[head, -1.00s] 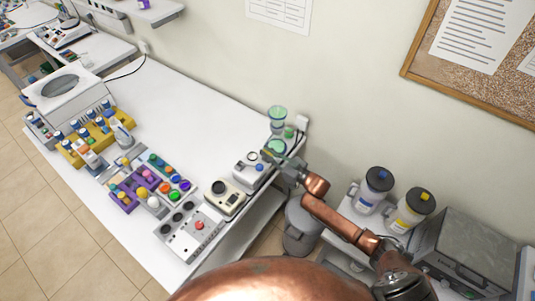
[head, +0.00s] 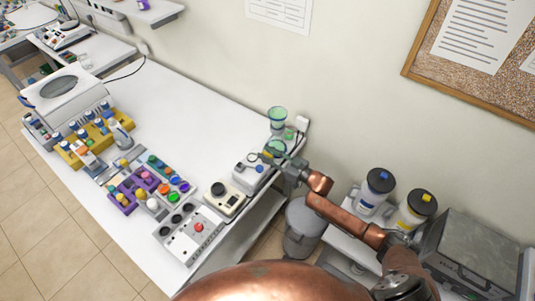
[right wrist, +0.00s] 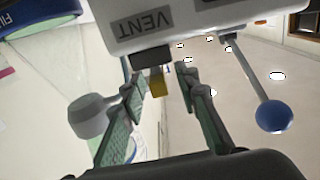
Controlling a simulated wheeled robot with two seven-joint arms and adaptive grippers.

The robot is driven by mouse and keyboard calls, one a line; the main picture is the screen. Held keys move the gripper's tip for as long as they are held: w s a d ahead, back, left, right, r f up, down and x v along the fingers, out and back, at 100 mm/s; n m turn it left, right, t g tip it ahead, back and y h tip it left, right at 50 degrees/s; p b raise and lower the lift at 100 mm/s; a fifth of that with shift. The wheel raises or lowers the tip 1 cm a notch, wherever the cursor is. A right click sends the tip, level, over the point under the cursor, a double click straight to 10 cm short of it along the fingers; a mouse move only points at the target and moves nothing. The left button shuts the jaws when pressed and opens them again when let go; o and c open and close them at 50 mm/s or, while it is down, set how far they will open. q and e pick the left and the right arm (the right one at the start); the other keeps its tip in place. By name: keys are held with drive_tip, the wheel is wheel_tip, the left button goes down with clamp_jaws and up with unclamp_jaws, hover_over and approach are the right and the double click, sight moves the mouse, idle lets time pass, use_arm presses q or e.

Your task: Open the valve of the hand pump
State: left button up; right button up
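The hand pump (head: 247,178) is a pale box with a blue-ended lever near the right end of the bench. In the right wrist view its body (right wrist: 190,18) fills the top, with a "VENT" label and the lever's blue ball (right wrist: 273,116) at the right. The valve (right wrist: 157,80), a dark collar with a yellow piece, sticks out below the label. My right gripper (right wrist: 160,84) is open, its green-padded fingers on either side of the valve with gaps visible. In the head view my right gripper (head: 272,158) is beside the pump's far right side. My left gripper is out of view.
A green funnel cup (head: 277,115) stands behind the gripper. A cream device (head: 226,197) and a control box (head: 188,235) stand in front of the pump. A bin (head: 303,228) and two bottles (head: 379,182) (head: 414,207) are to the right. The bench's back middle is clear.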

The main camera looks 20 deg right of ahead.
drive_tip(key=v, duration=1.2)
idle(0.3)
